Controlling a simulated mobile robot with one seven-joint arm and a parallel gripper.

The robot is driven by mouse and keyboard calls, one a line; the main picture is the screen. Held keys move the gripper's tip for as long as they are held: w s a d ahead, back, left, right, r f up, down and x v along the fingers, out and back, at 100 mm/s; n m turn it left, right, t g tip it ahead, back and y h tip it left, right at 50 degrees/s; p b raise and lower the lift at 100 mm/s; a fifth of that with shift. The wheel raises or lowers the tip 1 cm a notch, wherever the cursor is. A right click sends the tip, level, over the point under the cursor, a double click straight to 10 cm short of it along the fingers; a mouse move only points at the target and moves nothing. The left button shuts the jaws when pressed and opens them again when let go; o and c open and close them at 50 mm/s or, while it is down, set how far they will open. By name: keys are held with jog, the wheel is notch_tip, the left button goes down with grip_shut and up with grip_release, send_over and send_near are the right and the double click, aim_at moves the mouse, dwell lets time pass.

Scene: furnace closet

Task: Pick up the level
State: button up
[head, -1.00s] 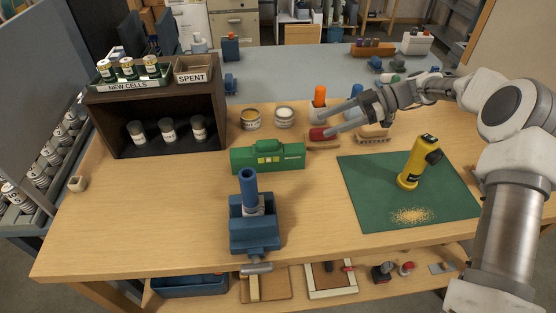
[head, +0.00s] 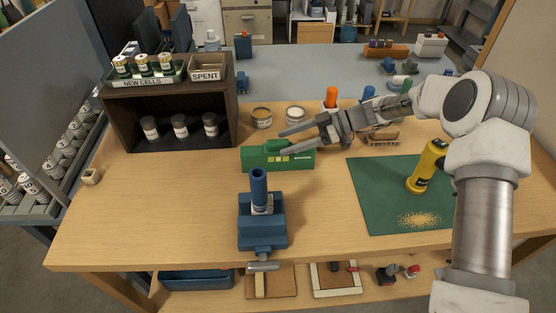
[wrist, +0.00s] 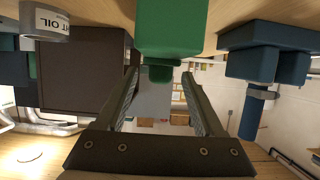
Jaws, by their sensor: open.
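The level is a green block (head: 262,160) with yellow-green windows on its front and a raised part on top. It lies on the wooden workbench behind the blue vise. My gripper (head: 283,142) is open and empty, reaching in from the right with its fingertips at the level's upper right part. In the wrist view the green level (wrist: 170,28) shows at the top, with its narrower raised part just beyond the fingertips of my gripper (wrist: 160,74). I cannot tell whether the fingers touch it.
The blue vise (head: 262,228) stands in front of the level. A dark shelf box (head: 118,128) with cans is at left. Two open tins (head: 261,118) stand behind the level. A yellow flashlight-like tool (head: 424,168) stands on the green mat (head: 375,205) at right.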

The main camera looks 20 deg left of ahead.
aim_at(278, 144)
jog(key=x, duration=0.3)
jog(key=shift+a, duration=0.2)
jog(key=shift+c, duration=0.2)
grip_shut()
dwell(1.1)
